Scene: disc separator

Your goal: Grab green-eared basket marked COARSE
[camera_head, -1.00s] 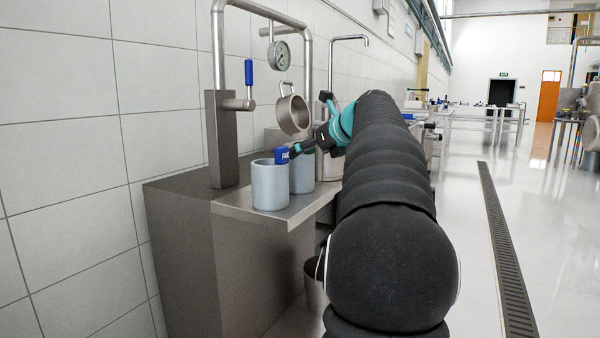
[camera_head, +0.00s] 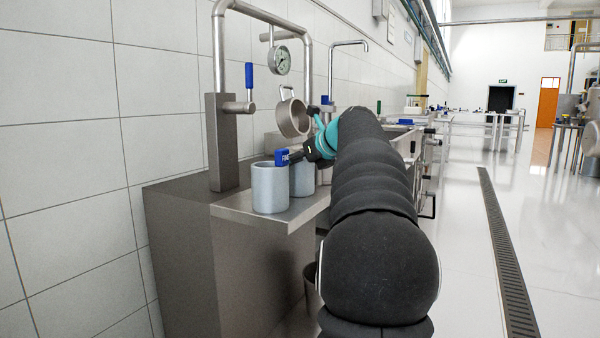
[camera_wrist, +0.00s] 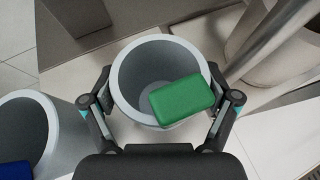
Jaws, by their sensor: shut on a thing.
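The green-eared basket is a pale grey round cup (camera_wrist: 128,90) with a dark hollow inside. Its green ear (camera_wrist: 182,100) lies over the near right rim; no lettering shows on it. My gripper (camera_wrist: 160,72) is shut on this cup, with one finger on each side of its wall. In the head view my gripper (camera_head: 318,146) is at the rear grey cup (camera_head: 303,180), which stands at the shelf and is partly hidden by the front cup. Its green ear cannot be seen there.
A second grey cup (camera_head: 270,190) with a blue ear (camera_head: 284,157) stands close by on the steel shelf (camera_head: 240,208). A steel post (camera_head: 222,140) with a blue-handled valve, a gauge (camera_head: 281,58) and a tilted metal ring (camera_head: 292,117) rise behind.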

